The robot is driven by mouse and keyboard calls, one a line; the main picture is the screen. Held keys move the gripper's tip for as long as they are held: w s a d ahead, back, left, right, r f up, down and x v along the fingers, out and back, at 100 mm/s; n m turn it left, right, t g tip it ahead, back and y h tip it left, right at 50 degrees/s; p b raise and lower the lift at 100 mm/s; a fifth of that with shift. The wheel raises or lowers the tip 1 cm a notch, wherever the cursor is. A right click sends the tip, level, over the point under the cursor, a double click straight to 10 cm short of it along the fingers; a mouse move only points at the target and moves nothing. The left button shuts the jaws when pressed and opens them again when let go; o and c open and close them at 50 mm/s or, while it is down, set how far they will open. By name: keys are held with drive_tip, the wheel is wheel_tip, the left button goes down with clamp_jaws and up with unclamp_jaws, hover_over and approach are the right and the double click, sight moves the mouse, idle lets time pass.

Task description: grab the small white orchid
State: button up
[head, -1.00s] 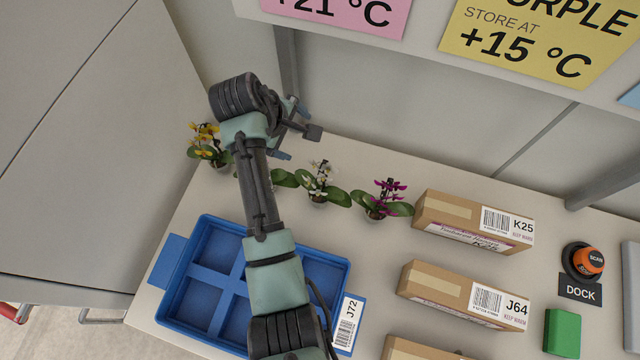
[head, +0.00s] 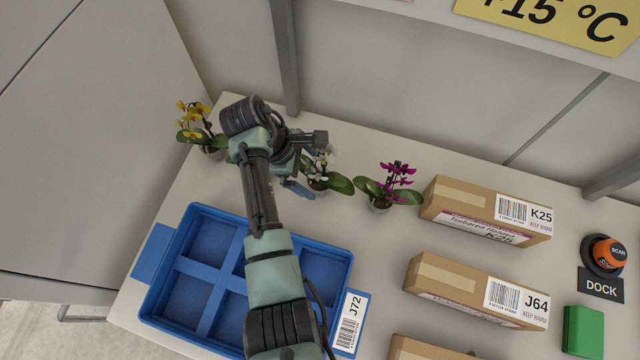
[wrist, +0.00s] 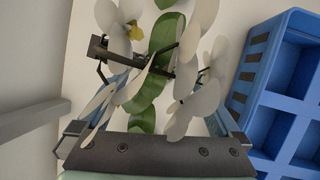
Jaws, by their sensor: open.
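The small white orchid (head: 320,174) stands on the bench between the yellow and the purple orchids, partly covered by my gripper. In the wrist view its white petals (wrist: 186,112) and green leaves fill the space between my fingers. My gripper (head: 302,170) is open, with blue fingers at the orchid's left side in the head view. In the wrist view my gripper (wrist: 158,108) has one finger on each side of the blooms. I cannot tell whether a finger touches the plant. The pot is mostly hidden.
A yellow orchid (head: 196,128) stands left and a purple orchid (head: 388,186) right. A blue divided tray (head: 178,262) lies in front, under my arm. Cardboard boxes (head: 470,207) stand at the right. A grey post (head: 285,55) rises behind.

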sight(321, 183)
drive_tip(key=shift+b+x, duration=2.25)
drive_tip(key=shift+b, duration=0.25)
drive_tip(key=shift+w+d+f+b, duration=0.15)
drive_tip(key=shift+f+b, duration=0.5)
drive_tip(key=shift+b, duration=0.05)
drive_tip(key=shift+r, duration=0.1)
clamp_jaws()
